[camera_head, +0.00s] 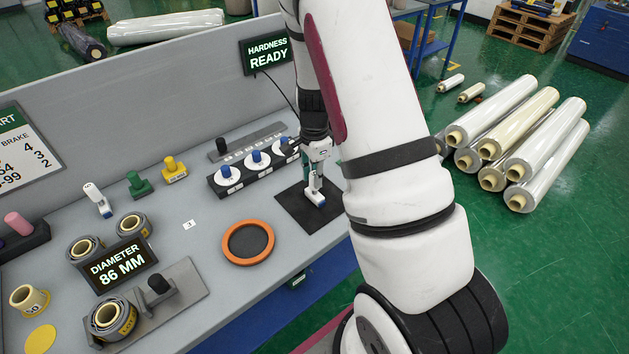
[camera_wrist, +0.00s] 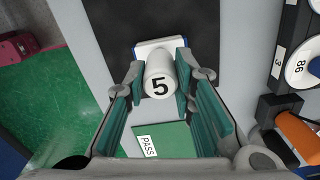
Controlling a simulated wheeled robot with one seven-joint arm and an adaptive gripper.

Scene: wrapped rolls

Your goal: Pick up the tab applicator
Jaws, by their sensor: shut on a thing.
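My gripper (camera_head: 315,172) reaches down over a black mat (camera_head: 290,207) on the grey bench. In the wrist view, my gripper (camera_wrist: 160,85) is shut on a white hand tool (camera_wrist: 160,78) with a round end marked 5, held between the green finger pads. The tool's white base has a blue edge and also shows in the head view (camera_head: 315,196). It is at or just above the mat; I cannot tell if it touches. No label names either as the tab applicator.
A black rack (camera_head: 240,183) with white-and-blue discs stands beside the mat. An orange ring (camera_head: 233,254), a green stamp-like piece (camera_head: 138,184) and a yellow one (camera_head: 175,169) are further left. A green surface labelled PASS (camera_wrist: 160,140) shows below the tool. Wrapped rolls (camera_head: 545,140) lie on the floor.

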